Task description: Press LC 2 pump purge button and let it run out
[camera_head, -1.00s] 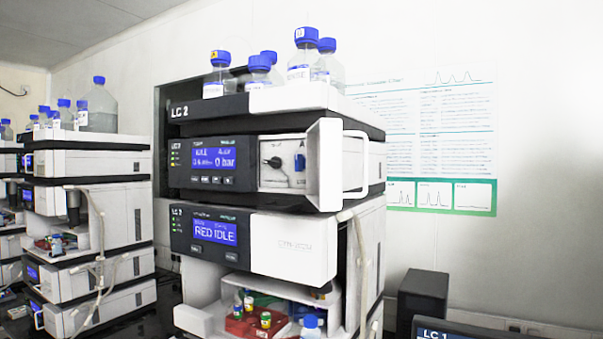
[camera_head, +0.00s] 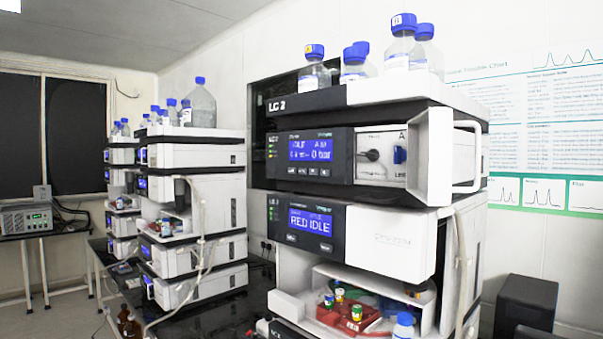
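The LC 2 stack (camera_head: 330,101) stands right of centre in the head view. Its pump module (camera_head: 310,157) has a lit blue display (camera_head: 311,149) that appears to read 0 bar, with a row of small buttons (camera_head: 308,171) below it. The button labels are too small to read. Right of the panel, the pump's front cover (camera_head: 430,157) stands swung open, showing a dark round knob (camera_head: 373,155) and a blue part beside it. Neither of my grippers is in view.
Blue-capped bottles (camera_head: 403,45) stand on top of the LC 2 stack. An open bay below holds a red vial tray (camera_head: 350,318). Other stacks (camera_head: 190,215) stand to the left with loose tubing. A side table with a grey instrument (camera_head: 25,219) is at far left. A dark box (camera_head: 525,306) sits at right.

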